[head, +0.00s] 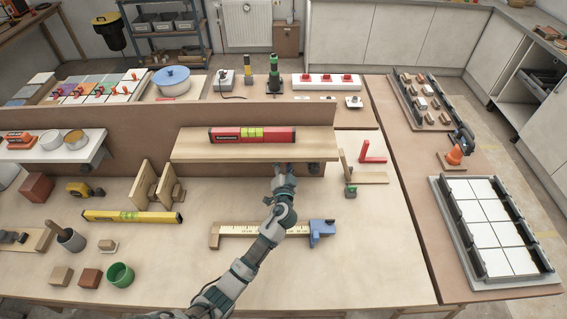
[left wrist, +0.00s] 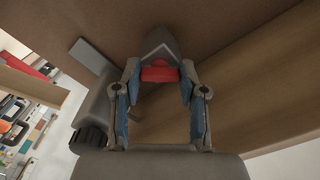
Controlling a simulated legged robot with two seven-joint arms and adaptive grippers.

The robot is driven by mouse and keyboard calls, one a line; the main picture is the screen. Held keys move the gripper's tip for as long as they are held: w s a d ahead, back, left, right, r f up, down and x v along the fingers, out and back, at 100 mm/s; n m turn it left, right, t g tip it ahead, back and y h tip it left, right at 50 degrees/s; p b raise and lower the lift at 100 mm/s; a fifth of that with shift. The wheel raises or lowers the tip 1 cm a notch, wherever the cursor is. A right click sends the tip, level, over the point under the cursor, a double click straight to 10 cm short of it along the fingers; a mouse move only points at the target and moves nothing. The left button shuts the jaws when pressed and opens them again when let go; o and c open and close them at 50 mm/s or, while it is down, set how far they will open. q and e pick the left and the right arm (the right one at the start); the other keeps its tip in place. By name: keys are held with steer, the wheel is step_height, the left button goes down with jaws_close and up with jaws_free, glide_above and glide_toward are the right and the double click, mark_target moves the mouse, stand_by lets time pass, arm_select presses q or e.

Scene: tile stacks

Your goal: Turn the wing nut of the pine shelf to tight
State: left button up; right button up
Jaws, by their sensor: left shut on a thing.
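The pine shelf (head: 190,151) is a light wooden board fixed to the brown upright panel in the head view. Its underside (left wrist: 245,85) fills the right of the left wrist view. A red wing nut (left wrist: 160,74) sits against a grey bracket (left wrist: 155,48) under the shelf. My left gripper (head: 284,170) reaches up to the shelf's front edge near its right end. In the left wrist view its blue-padded fingers (left wrist: 160,80) are on either side of the wing nut and shut on it. The wing nut is hidden in the head view. My right gripper does not show.
A red spirit level (head: 252,140) lies on the shelf. A red square (head: 373,155) lies right of the shelf.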

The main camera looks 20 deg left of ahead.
arm_select(q)
steer(key=shift+d+f+m+p, duration=0.1)
steer(key=shift+m+p, duration=0.65)
steer(key=shift+m, duration=1.4)
steer(key=shift+f+m+p, duration=0.1)
steer(key=shift+m+p, duration=0.65)
steer(key=shift+m, duration=1.4)
steer(key=shift+s, duration=0.1)
steer(key=o, duration=1.1)
steer(key=shift+f, duration=0.1)
steer(key=shift+o, duration=0.2)
steer(key=shift+r, duration=0.2)
steer(key=v, duration=1.1)
steer(key=shift+s+d+m, duration=0.25)
steer(key=shift+s+m, duration=0.05)
steer(key=shift+f, duration=0.1)
